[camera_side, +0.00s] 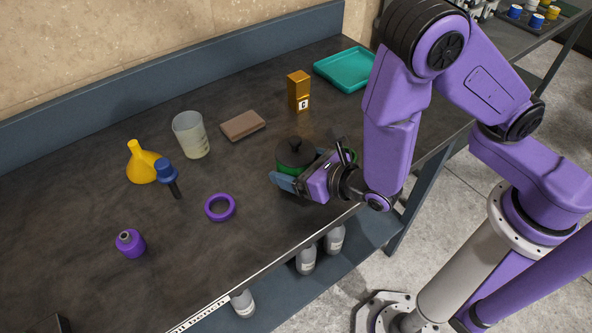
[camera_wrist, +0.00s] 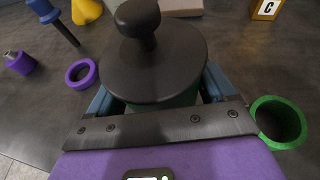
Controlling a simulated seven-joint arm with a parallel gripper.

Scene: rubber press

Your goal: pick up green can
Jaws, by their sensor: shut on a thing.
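The green can (camera_side: 290,168) stands upright near the front edge of the bench, under a wide dark lid with a knob. In the wrist view its dark lid (camera_wrist: 155,65) fills the upper middle, and only a little green (camera_wrist: 180,98) shows below it. My gripper (camera_side: 300,172) is shut on the can, with a blue finger on either side of it. The lid and the gripper hide most of the can's body. I cannot tell whether its base touches the bench.
A green ring (camera_wrist: 278,122) lies close beside my gripper. A purple ring (camera_side: 220,207), a blue-capped tool (camera_side: 168,174), a yellow funnel (camera_side: 143,164), a beaker (camera_side: 190,135), a brown block (camera_side: 243,126), an amber box (camera_side: 299,91) and a teal tray (camera_side: 345,69) stand around.

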